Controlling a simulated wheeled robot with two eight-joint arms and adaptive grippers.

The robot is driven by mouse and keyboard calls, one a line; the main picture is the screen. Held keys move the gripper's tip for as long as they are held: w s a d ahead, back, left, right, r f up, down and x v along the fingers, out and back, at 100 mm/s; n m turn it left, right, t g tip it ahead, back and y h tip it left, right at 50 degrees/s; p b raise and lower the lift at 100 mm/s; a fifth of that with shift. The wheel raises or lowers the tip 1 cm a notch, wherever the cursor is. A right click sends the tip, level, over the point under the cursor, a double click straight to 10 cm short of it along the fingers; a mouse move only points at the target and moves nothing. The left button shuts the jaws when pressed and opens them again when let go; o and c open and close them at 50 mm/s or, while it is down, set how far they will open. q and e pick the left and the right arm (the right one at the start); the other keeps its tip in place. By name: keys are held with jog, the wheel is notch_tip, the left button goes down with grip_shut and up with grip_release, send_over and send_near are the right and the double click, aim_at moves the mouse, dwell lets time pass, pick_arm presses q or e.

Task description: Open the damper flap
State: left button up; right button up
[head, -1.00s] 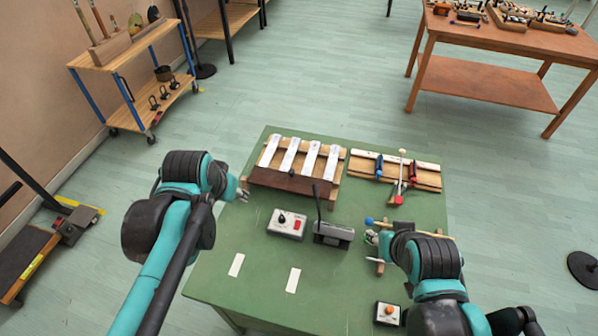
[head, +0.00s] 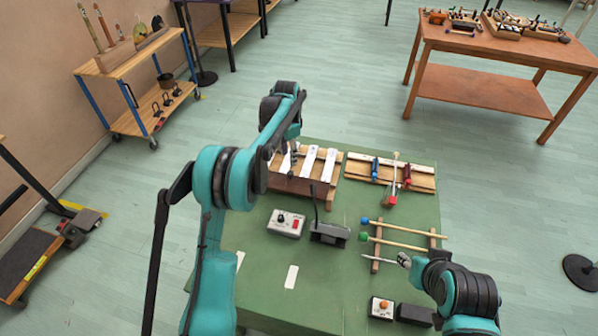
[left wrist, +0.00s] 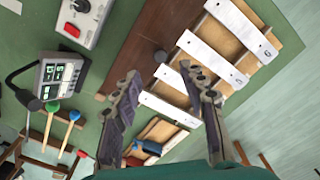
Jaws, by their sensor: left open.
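The damper flap appears to be the dark brown board (head: 299,184) along the near side of the chime-bar frame, next to the near ends of the pale bars (head: 308,160). In the left wrist view the brown board (left wrist: 150,38) lies beyond my fingertips, with a small dark round knob (left wrist: 160,56) near its edge.
A grey box with a red button (head: 286,222) and a dark device with an upright rod (head: 329,233) stand just nearer than the bars. Mallets (head: 397,243) lie on a rack at right. A second wooden frame (head: 390,174) sits right of the bars. The front table (head: 255,270) has free room.

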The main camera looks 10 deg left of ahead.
aim_at(290, 173)
pick_arm(q)
jog(key=shift+w+d+f, duration=0.1)
jog(key=shift+w+f, duration=0.1)
jog(key=shift+f, duration=0.7)
notch_tip(290, 173, down, 7)
jog(key=shift+b, duration=1.1)
grip_shut()
